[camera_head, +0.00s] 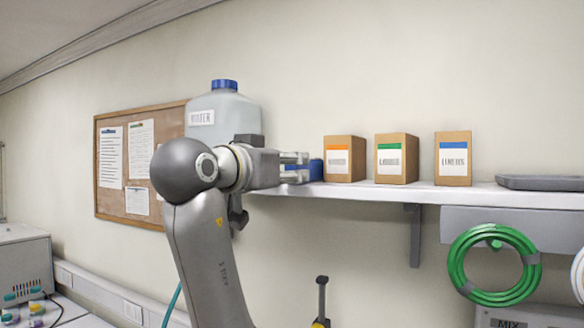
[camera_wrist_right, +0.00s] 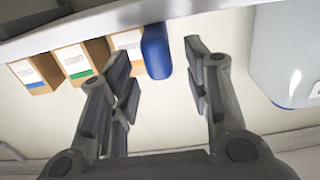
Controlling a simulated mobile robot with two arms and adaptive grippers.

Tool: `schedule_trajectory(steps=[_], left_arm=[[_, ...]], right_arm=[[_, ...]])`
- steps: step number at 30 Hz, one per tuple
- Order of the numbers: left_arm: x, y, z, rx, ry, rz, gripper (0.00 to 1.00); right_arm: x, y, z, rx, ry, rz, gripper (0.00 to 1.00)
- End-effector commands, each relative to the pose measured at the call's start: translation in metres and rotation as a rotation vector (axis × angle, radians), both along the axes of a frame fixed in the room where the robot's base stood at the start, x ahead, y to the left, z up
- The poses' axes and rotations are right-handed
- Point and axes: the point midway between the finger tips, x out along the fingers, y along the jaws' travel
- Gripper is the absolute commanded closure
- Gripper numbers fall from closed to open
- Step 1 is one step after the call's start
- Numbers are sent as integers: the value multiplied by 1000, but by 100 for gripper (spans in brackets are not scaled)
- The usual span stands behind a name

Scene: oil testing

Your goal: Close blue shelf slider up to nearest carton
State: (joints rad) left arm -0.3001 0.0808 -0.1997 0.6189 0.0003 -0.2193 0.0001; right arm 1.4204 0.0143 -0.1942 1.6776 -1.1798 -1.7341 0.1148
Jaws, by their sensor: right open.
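The blue slider (camera_head: 317,171) is on the wall shelf (camera_head: 360,191), just left of the nearest carton (camera_head: 343,158), which has an orange band. In the head view it is partly hidden behind my right gripper (camera_head: 300,168). The wrist view shows the blue slider (camera_wrist_right: 156,52) close beside the orange-banded carton (camera_wrist_right: 127,42); I cannot tell whether they touch. My right gripper (camera_wrist_right: 160,68) is open and empty, and the slider appears between its fingers in that picture. Contact with it is unclear. My left gripper is not in view.
A green-banded carton (camera_head: 396,158) and a blue-banded carton (camera_head: 453,158) stand farther right, then a grey tray (camera_head: 540,183). A large water jug (camera_head: 225,112) stands left, behind my arm. A green hose coil (camera_head: 463,265) hangs below the shelf.

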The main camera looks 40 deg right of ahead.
Motion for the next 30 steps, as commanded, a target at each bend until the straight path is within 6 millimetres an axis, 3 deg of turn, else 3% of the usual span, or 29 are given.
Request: schedule_trajectory(steps=[6,12,30], left_arm=[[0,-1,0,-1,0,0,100],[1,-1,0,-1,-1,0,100],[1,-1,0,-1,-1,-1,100]], right_arm=[[-18,46,1,-1,-2,5,55],[-29,73,0,-1,-1,3,55],[-34,81,0,-1,-1,0,55]])
